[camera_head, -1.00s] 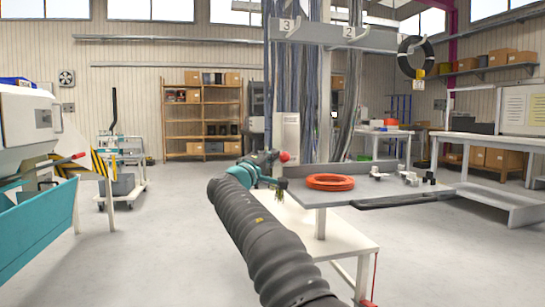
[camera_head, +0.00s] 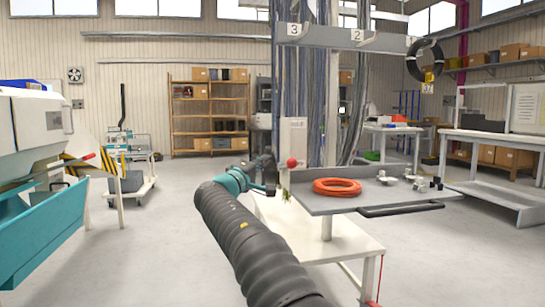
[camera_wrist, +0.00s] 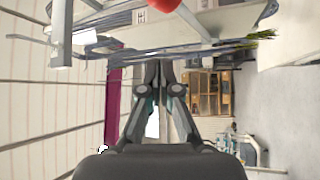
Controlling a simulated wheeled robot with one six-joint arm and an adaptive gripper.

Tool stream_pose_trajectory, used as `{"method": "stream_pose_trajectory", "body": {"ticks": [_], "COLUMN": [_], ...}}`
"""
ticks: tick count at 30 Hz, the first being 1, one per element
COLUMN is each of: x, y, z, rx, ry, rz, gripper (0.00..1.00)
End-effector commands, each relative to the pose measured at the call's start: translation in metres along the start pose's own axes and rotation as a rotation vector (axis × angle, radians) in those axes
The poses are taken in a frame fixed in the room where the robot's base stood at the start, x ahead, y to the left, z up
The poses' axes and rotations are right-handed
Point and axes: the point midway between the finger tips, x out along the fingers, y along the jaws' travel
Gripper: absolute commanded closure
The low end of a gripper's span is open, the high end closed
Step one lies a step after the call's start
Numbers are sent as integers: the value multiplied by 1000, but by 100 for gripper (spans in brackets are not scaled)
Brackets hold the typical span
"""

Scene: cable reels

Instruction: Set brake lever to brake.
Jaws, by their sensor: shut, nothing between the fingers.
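A red ball knob (camera_head: 292,162) stands at the left end of the grey tray table, just right of my gripper; it looks like the end of the brake lever, whose shaft I cannot make out. A red rounded end (camera_wrist: 165,4) is cut off at the top edge of the wrist view. My gripper (camera_head: 268,163) is small and partly hidden behind my wrist in the head view. In the wrist view my gripper (camera_wrist: 158,64) has its fingers together with nothing between them. It appears apart from the knob.
An orange cable coil (camera_head: 337,186) lies on the grey tray table (camera_head: 310,203), with small fittings at its right. Cables hang behind it under a rack (camera_head: 335,38). A teal machine (camera_head: 40,225) stands at left, with a red-tipped bar (camera_head: 88,156).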

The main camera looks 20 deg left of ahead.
Motion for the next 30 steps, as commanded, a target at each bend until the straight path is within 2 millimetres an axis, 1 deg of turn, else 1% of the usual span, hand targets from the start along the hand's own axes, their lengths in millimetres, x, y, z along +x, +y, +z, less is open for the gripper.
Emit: {"method": "stream_pose_trajectory", "body": {"ticks": [1,6,12,16,30], "x": [-9,-31,-44,-47,-47], "y": [-6,-21,-30,-31,-31], "z": [-2,-7,-10,-10,-11], "rx": [1,0,1,2,-13], "ry": [3,2,0,0,2], "rz": [0,0,1,2,1], "gripper": [100,100,100,100,100]}}
